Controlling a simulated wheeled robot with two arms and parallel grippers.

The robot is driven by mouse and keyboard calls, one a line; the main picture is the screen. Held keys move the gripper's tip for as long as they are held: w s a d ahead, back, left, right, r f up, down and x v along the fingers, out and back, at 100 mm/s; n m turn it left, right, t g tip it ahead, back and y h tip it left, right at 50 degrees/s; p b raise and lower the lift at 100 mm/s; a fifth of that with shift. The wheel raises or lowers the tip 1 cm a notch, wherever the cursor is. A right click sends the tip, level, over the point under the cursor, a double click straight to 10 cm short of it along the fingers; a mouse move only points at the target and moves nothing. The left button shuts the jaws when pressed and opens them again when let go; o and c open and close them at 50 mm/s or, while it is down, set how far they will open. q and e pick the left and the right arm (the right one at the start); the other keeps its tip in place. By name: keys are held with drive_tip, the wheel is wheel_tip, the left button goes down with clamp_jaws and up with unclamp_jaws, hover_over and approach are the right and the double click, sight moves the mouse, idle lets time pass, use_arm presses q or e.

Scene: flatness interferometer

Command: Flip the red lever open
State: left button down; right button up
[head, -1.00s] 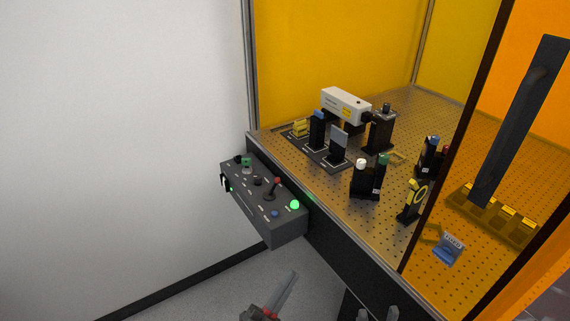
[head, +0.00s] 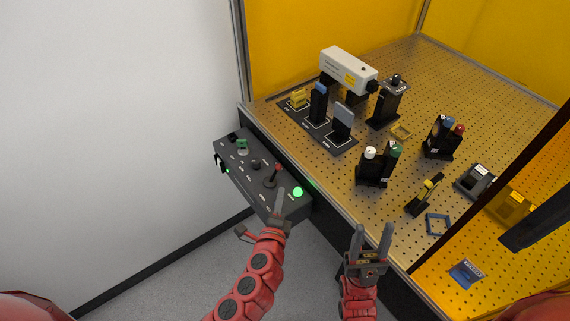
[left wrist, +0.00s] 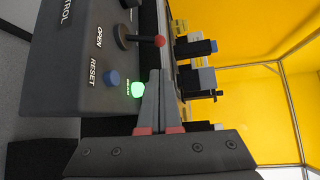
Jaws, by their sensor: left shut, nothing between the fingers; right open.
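The red-tipped lever (head: 273,172) stands on the dark control box fixed to the table's left side. In the left wrist view its red knob (left wrist: 160,41) and black stem point right, with the printed word OPEN to the left of its base. My left gripper (head: 281,192) is shut and empty, just in front of the lever in the head view. In the left wrist view the closed fingertips (left wrist: 160,73) are a little below the red knob, apart from it in the picture. My right gripper (head: 372,236) is open and empty, in front of the table edge.
The control box (head: 240,178) also carries a lit green button (head: 298,192), a blue RESET button (left wrist: 112,78) and other knobs. The perforated table (head: 330,185) holds a white laser unit (head: 347,68) and several posts. An amber panel with a dark handle (head: 545,222) is at right.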

sight(275, 174)
use_arm(q)
drive_tip(key=shift+s, duration=0.1)
drive_tip(key=shift+w, duration=0.45)
drive_tip(key=w, duration=0.3)
drive_tip(key=w+d+f+p, duration=0.1)
drive_tip(key=w, duration=0.2)
drive_tip(key=w+p, duration=0.1)
drive_tip(key=w, duration=0.2)
drive_tip(key=shift+d+f, duration=0.2)
drive_tip(key=shift+d, duration=0.05)
